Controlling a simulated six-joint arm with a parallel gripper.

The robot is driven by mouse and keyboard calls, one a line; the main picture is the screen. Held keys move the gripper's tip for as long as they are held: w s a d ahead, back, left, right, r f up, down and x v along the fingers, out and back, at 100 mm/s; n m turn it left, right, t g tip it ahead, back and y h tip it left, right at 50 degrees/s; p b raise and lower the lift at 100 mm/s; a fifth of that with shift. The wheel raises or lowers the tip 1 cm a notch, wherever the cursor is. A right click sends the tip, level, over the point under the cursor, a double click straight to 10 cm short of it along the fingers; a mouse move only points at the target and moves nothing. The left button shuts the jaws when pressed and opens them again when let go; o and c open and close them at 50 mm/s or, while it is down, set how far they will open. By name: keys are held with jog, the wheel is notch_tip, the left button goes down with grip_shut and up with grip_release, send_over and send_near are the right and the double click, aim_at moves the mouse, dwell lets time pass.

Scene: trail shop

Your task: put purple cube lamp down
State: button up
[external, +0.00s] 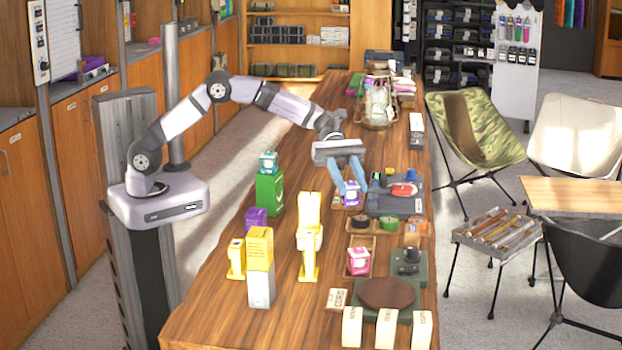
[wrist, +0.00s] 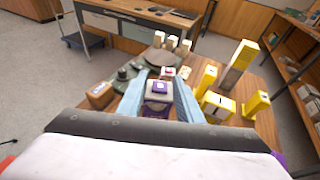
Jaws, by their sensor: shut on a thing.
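The purple cube lamp (external: 351,197) is a small purple and white cube, held between the blue fingers of my gripper (external: 353,189). It also shows in the wrist view (wrist: 158,91), upright between the two fingers. My gripper points down over the table's right half and is shut on the lamp. The lamp is at or just above a small wooden tray beside a dark grey tray (external: 412,207); I cannot tell whether it touches.
A pink cube lamp (external: 358,262) sits in a wooden tray nearer the front. Yellow boxes (external: 309,240), a green box (external: 269,193) and a purple box (external: 256,218) stand to the left. A round brown disc (external: 387,292) lies at the front right. Bare wood shows front left.

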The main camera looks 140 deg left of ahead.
aim_at(348, 201)
jog(key=w+d+r, duration=0.1)
jog(key=w+d, duration=0.3)
jog(key=w, duration=0.6)
jog(key=shift+s+d+f+p, duration=0.15)
jog(key=shift+f+p, duration=0.15)
jog(key=shift+f, duration=2.15)
jog(key=shift+s+f+p, duration=0.1)
jog(key=shift+f+p, duration=0.2)
jog(key=shift+f, duration=2.1)
jog(key=shift+f, duration=0.1)
jog(key=o, duration=1.2)
jog(key=b+v, duration=0.1)
jog(key=v, duration=1.1)
